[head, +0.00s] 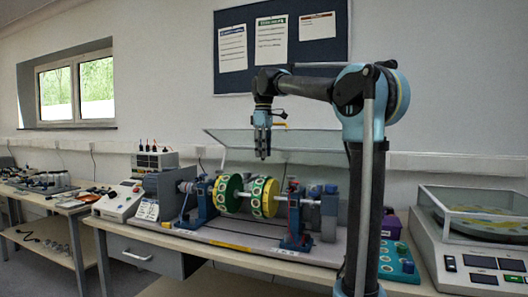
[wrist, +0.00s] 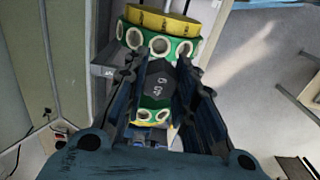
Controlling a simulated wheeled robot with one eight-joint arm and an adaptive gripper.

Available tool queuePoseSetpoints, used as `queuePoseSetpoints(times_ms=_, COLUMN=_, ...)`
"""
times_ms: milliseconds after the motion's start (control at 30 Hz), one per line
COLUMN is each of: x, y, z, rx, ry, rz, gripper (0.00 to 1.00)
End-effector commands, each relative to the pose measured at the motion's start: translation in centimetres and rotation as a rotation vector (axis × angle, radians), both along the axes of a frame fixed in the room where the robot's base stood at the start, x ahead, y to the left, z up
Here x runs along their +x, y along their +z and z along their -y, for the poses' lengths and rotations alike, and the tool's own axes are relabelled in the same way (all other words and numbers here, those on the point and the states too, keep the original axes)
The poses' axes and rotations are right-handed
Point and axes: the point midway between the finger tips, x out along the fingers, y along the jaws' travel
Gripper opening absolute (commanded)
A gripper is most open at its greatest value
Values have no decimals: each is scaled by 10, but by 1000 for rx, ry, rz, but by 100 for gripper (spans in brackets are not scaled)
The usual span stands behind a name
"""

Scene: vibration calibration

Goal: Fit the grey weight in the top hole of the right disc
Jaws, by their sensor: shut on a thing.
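The grey weight (wrist: 160,78), a dark hexagonal piece marked "40 g", sits between the fingers of my gripper (wrist: 158,70) in the wrist view. In the head view my gripper (head: 262,156) points down, a little above the right disc (head: 266,197). The right disc is green and yellow with pale-ringed holes around its rim. The left disc (head: 229,192), of the same kind, is beside it on the same shaft. In the wrist view one disc (wrist: 160,30) shows beyond the weight and another is partly hidden behind it. The top hole is not clearly visible in the head view.
Blue supports (head: 297,221) carry the shaft on the grey bench machine. A raised clear cover (head: 300,143) stands behind the discs. A teal tray (head: 396,262) and a glass-covered instrument (head: 480,262) are at the right. The air around my gripper looks clear.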

Motion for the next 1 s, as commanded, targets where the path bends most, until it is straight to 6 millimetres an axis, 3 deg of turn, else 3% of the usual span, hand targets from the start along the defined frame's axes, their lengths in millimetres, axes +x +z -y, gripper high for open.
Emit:
queuePoseSetpoints(times_ms=500, x=2, y=-40, z=6, rx=0, ry=-9, rz=0, gripper=5)
queuePoseSetpoints(times_ms=1000, x=1, y=-52, z=6, rx=0, ry=-8, rz=0, gripper=5)
